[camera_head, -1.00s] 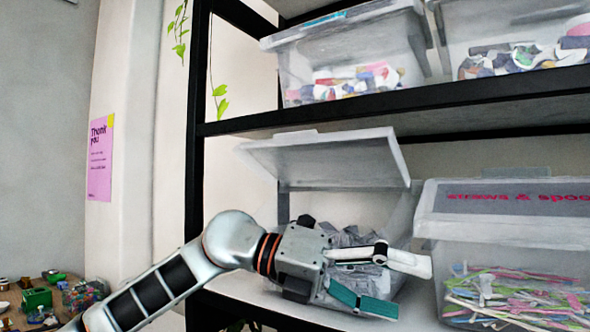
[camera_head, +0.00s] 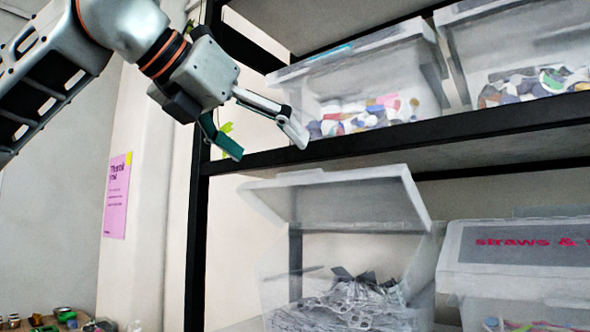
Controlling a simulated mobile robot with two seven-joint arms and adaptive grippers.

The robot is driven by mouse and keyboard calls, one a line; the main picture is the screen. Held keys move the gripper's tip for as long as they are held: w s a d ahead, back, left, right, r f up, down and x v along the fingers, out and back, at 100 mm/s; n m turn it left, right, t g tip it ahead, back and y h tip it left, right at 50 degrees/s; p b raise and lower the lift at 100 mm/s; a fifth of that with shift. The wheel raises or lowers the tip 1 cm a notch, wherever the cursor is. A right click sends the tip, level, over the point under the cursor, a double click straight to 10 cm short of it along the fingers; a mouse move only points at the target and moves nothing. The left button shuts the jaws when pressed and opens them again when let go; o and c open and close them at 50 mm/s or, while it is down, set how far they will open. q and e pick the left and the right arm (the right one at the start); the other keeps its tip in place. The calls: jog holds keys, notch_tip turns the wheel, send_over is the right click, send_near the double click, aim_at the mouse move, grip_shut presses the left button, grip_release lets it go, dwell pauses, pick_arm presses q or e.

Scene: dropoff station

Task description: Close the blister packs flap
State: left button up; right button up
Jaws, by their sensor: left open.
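The blister packs bin is a clear box (camera_head: 345,318) on the lower shelf, filled with silvery grey packs (camera_head: 350,298). Its translucent flap (camera_head: 340,200) stands open, raised above the box and tilted. My left gripper (camera_head: 270,146) is up at the left, in front of the black shelf upright and the upper shelf edge. Its fingers are spread and empty, above and to the left of the flap and apart from it. My right gripper does not show.
A closed bin labelled straws (camera_head: 515,248) stands right of the blister bin. Two clear bins, one of them here (camera_head: 370,85), sit on the black upper shelf (camera_head: 440,135). A pink poster (camera_head: 117,197) hangs on the left wall. A cluttered table shows at the lower left.

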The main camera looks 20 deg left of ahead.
aim_at(297, 175)
pick_arm(q)
jog(key=shift+x, duration=3.9)
jog(key=shift+a, duration=0.1)
jog(key=c, duration=1.6)
